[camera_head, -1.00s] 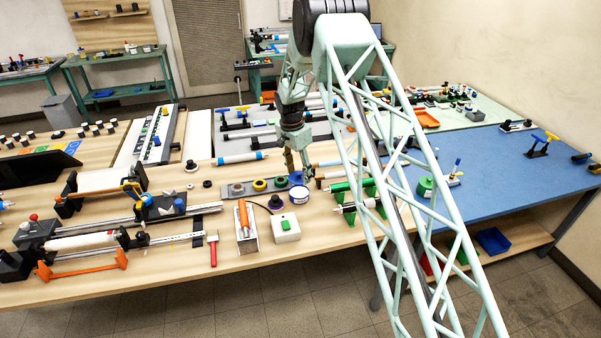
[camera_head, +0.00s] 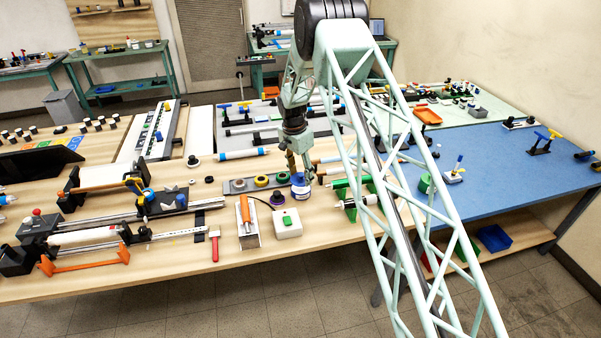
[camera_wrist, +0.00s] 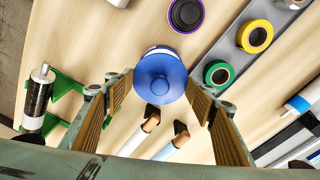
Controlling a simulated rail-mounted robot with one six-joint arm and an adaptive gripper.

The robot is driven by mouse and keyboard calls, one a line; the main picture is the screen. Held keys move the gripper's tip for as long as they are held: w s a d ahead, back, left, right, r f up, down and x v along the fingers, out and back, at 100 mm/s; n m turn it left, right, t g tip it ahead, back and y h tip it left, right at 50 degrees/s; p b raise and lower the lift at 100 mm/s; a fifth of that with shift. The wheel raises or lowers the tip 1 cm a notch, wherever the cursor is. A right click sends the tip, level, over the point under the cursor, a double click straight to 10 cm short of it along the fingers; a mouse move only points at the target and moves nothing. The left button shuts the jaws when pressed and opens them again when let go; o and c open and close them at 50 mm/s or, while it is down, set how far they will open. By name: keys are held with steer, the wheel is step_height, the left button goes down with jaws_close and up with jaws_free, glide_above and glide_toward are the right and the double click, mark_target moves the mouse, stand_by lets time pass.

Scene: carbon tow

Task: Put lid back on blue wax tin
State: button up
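The blue lid (camera_wrist: 160,78), round with a central knob, is between the fingertips of my gripper (camera_head: 300,172). In the wrist view, the two fingers of my gripper (camera_wrist: 160,80) meet the lid's opposite edges. The wax tin (camera_head: 301,195), white and blue, stands upright on the wooden bench directly below. In the wrist view only a pale strip of the tin (camera_wrist: 161,49) shows past the lid's far edge.
A grey strip (camera_head: 235,187) with yellow and green tape rolls lies left of the tin. Green stands with a black roller (camera_wrist: 38,100) stand to the right.

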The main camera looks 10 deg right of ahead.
steer(key=shift+f+b, duration=0.85)
steer(key=shift+f, duration=0.7)
steer(key=shift+b, duration=0.75)
stand_by(1.5)
steer(key=shift+f+b, duration=0.2)
steer(key=shift+b, duration=0.55)
stand_by(1.5)
stand_by(0.5)
steer(key=o, duration=0.7)
steer(key=shift+c, duration=0.2)
steer(key=o, duration=0.5)
steer(key=shift+r, duration=0.25)
